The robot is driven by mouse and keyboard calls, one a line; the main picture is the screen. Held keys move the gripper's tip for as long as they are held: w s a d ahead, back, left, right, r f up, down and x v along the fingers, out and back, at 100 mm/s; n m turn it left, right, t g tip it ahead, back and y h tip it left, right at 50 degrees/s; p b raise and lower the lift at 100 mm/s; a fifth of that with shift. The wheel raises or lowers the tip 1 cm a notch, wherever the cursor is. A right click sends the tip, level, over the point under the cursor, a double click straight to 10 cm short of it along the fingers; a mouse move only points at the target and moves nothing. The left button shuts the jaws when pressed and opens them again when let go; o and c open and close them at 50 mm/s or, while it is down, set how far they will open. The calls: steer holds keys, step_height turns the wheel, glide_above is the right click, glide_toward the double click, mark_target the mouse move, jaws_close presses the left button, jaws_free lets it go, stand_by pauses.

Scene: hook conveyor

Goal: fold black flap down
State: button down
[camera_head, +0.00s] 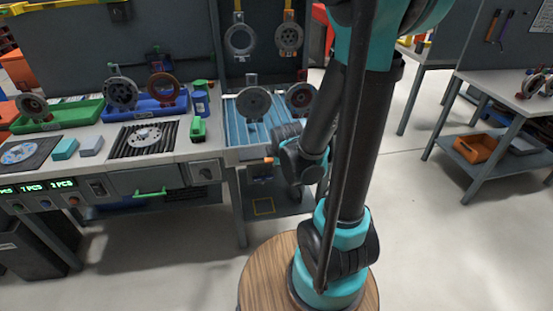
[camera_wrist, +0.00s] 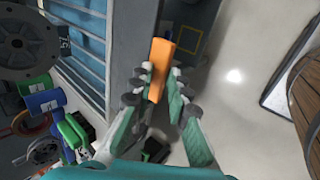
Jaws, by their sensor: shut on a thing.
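In the wrist view, an orange handle (camera_wrist: 162,62) stands between the two fingers of my gripper (camera_wrist: 156,82), which is shut on it. The handle lies beside a dark grey panel or edge (camera_wrist: 133,40) at the end of the blue slatted surface. In the head view, a small bit of orange (camera_head: 268,160) shows left of my wrist, at the front of the workbench. A dark panel (camera_head: 259,172) sits just below it; I cannot tell for sure whether this is the black flap. My arm hides much of the area to its right.
The blue slatted tray (camera_head: 240,130) holds a grey disc (camera_head: 253,102) and a darker one. Discs hang on yellow hooks (camera_head: 239,18) above. A green bin (camera_head: 75,115) and a blue bin (camera_head: 150,106) stand left. The floor to the right is clear up to another table (camera_head: 510,100).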

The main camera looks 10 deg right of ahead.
steer(key=c, duration=1.6)
jaws_free()
steer(key=shift+c, duration=0.2)
steer(key=v, duration=1.1)
steer(key=shift+s+r, duration=0.3)
